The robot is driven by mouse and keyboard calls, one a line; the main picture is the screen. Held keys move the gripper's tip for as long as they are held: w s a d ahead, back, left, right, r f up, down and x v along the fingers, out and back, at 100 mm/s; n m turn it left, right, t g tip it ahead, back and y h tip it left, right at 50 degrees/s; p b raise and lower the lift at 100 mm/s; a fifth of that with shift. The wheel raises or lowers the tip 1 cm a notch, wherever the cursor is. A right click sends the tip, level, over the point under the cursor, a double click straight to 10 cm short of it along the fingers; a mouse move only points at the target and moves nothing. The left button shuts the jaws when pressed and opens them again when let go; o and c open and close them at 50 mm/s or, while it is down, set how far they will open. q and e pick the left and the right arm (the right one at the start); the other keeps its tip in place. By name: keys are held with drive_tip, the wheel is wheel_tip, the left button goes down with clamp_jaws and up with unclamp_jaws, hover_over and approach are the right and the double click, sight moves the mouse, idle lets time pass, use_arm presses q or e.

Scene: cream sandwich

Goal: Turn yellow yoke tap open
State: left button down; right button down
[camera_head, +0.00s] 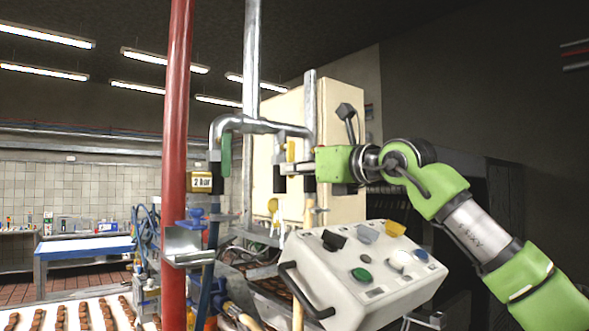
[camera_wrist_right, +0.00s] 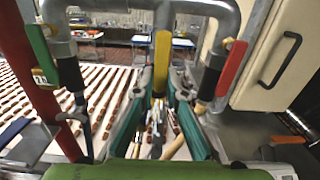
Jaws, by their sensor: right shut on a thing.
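The yellow tap handle (camera_head: 290,151) hangs upright on the grey pipework in the middle of the head view. It also shows at the centre of the right wrist view (camera_wrist_right: 162,62), pointing down from the horizontal pipe. My right gripper (camera_head: 294,169) reaches in from the right, and its fingers (camera_wrist_right: 160,100) are shut on the lower part of the yellow handle, one on each side. The fingers partly hide the handle's lower end. My left gripper is in neither view.
A green handle (camera_wrist_right: 42,55) hangs left of the yellow one and a red handle (camera_wrist_right: 232,68) hangs right. A red vertical pipe (camera_head: 176,120) stands at left. A control box (camera_head: 350,280) with coloured buttons sits below my right arm. A cream cabinet (camera_head: 345,110) stands behind.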

drive_tip(key=shift+f, duration=0.2)
drive_tip(key=c, duration=2)
unclamp_jaws()
drive_tip(key=shift+c, duration=0.2)
drive_tip(key=shift+d+r, duration=0.1)
drive_tip(key=v, duration=1.2)
